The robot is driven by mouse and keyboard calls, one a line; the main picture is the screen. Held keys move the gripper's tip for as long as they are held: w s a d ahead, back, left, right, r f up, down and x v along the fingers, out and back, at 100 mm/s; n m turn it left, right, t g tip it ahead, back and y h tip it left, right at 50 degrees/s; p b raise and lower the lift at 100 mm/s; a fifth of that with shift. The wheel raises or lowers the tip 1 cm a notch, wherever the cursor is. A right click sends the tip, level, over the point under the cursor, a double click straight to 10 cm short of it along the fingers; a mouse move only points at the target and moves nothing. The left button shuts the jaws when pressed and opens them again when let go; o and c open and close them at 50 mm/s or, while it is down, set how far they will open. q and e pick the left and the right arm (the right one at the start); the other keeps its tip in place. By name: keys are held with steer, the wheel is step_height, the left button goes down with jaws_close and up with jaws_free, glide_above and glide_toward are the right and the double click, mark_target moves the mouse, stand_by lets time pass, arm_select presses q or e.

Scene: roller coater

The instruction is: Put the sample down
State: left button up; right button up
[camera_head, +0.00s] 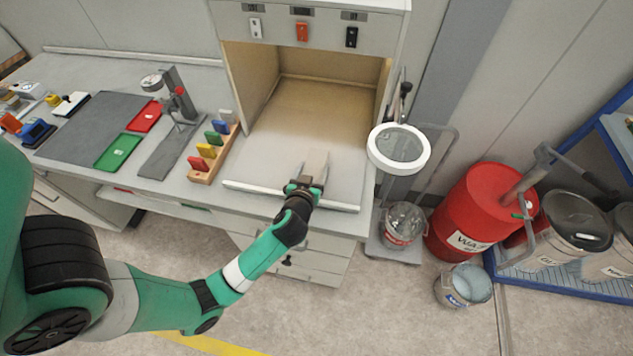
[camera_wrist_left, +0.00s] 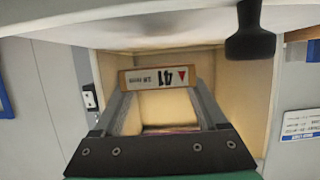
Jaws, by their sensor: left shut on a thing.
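My left gripper (camera_head: 307,178) is at the front of the open booth (camera_head: 310,110), just above its white front edge. It is shut on the sample (camera_head: 317,160), a small pale panel that points into the booth. In the left wrist view the sample (camera_wrist_left: 158,77) shows an upside-down label reading 41 with a red triangle, between the two fingers of the left gripper (camera_wrist_left: 160,105). I cannot tell whether the sample touches the booth floor. My right gripper is not in view.
A rack of coloured blocks (camera_head: 213,153) stands left of the booth, beside a grey stand (camera_head: 172,145). Green (camera_head: 118,151) and red (camera_head: 144,116) trays lie farther left. The booth floor (camera_head: 310,135) looks clear.

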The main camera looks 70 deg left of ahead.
arm_select(q)
steer(key=shift+w+f, duration=0.35)
steer(key=shift+w, duration=0.05)
steer(key=shift+w+f, duration=0.15)
steer(key=shift+f, duration=0.15)
step_height(320, 180, down, 3)
steer(key=shift+w+r+b, duration=0.15)
steer(key=shift+b, duration=0.55)
steer(key=shift+f, duration=0.2)
steer(key=shift+f, duration=0.2)
steer(key=o, duration=1.3)
steer(key=shift+r, duration=0.1)
steer(key=shift+o, duration=0.2)
